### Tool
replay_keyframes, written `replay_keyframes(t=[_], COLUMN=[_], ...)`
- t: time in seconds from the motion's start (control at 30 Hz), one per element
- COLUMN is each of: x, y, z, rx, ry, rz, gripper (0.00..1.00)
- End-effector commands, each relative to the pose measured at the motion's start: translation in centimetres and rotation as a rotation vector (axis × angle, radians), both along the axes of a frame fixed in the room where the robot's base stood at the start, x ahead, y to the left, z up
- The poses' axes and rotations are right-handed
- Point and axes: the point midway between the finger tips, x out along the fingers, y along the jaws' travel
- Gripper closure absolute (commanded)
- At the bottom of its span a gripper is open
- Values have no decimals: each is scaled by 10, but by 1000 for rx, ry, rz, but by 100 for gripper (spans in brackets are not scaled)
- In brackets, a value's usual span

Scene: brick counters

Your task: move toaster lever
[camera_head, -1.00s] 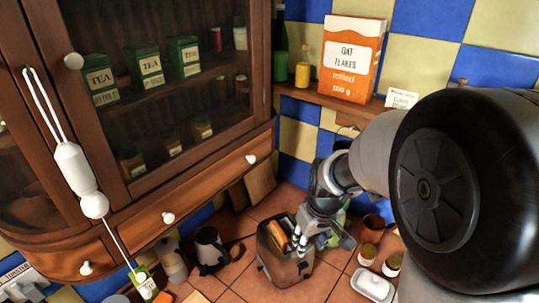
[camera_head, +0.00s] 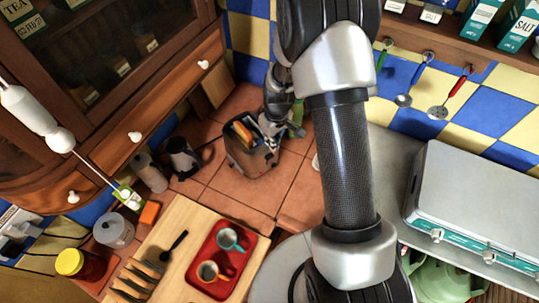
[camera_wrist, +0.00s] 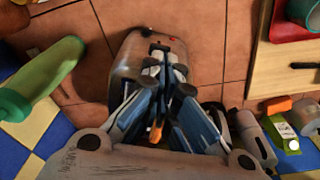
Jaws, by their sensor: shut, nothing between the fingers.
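The metal toaster (camera_head: 250,160) stands on the tiled counter, with a brown slice of bread (camera_head: 243,132) showing in its top. My gripper (camera_head: 268,135) is at the toaster's right upper side in the head view. In the wrist view, the toaster's end face (camera_wrist: 126,68) lies behind my gripper (camera_wrist: 163,72), whose fingers are together and empty. A dark slot and a small red spot show on that face. The lever is hidden by the fingers or too small to make out, and I cannot tell whether they touch it.
A dark mug (camera_head: 182,156) stands left of the toaster. A wooden board (camera_head: 170,240) with a red tray (camera_head: 206,258) lies in front. A green object (camera_wrist: 40,80) is close to the left in the wrist view. Tiles in front of the toaster are clear.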

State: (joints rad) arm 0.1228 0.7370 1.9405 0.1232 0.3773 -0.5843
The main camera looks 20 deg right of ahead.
Motion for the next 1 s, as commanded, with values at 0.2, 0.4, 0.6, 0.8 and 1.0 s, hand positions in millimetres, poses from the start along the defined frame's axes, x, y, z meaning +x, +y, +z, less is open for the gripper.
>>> replay_keyframes(t=[0.2, 0.4, 0.6, 0.8, 1.0], x=[0, 2, 5, 6, 6], y=[0, 1, 2, 3, 3], z=[-10, -32, -57, -70, -69], rx=[1, 0, 0, 0, 0], ry=[1, 2, 1, 1, 0], rz=[0, 0, 0, -1, 0], gripper=[100, 100, 100, 100, 100])
